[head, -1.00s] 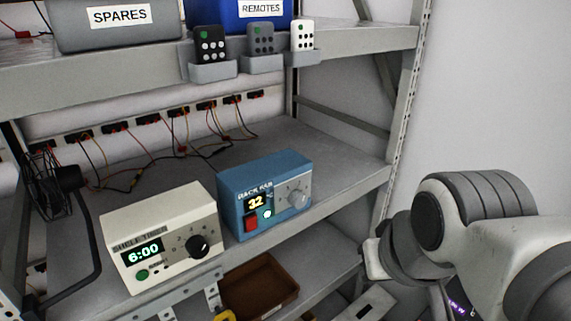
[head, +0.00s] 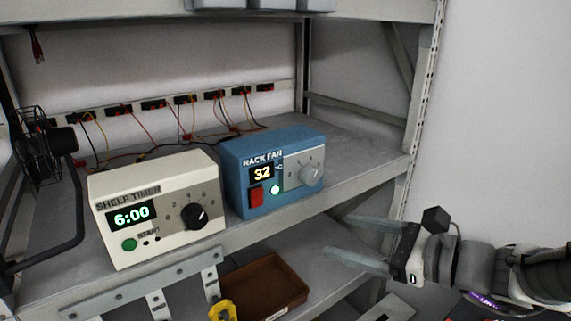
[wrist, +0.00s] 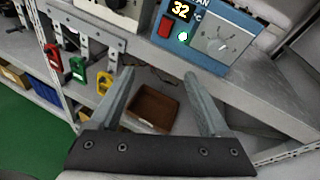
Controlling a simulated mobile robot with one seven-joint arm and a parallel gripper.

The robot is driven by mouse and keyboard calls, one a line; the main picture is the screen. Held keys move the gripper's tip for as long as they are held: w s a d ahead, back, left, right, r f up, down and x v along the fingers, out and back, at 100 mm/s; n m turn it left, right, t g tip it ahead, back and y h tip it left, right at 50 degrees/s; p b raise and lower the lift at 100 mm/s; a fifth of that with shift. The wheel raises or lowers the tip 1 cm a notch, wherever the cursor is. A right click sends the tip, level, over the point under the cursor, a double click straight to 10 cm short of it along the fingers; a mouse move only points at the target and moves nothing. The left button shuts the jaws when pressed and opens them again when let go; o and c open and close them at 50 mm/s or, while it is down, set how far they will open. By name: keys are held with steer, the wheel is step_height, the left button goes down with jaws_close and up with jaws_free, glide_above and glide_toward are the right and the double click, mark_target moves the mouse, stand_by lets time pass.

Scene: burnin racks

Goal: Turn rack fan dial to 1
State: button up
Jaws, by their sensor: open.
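The blue rack fan box (head: 240,181) stands on the middle shelf in the head view, with a lit display reading 32, a red switch and a lit round lamp. Its grey dial (head: 311,174) is on a pale panel at the right of its front; the exact setting is too small to read. The box also shows at the top of the wrist view (wrist: 205,68), with the dial (wrist: 222,45) partly visible. My gripper (head: 340,238) is open and empty, in front of and below the shelf edge, lower right of the dial and apart from it.
A cream shelf timer (head: 150,215) reading 6:00 stands left of the fan box. A brown tray (head: 262,290) lies below. A black fan (head: 40,150) is at the far left. The rack upright (head: 420,120) is right of the box. Coloured padlock-like tags (wrist: 78,68) hang at left.

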steer(key=w+d+m+t+h+b, duration=0.2)
steer(key=w+d+m+t, duration=0.2)
steer(key=d+m+t, duration=0.15)
glide_toward(314, 180)
steer(key=shift+g, duration=0.35)
steer(key=x, duration=0.8)
steer(key=shift+w+a+r, duration=0.15)
steer(key=shift+w+r, duration=0.2)
jaws_close()
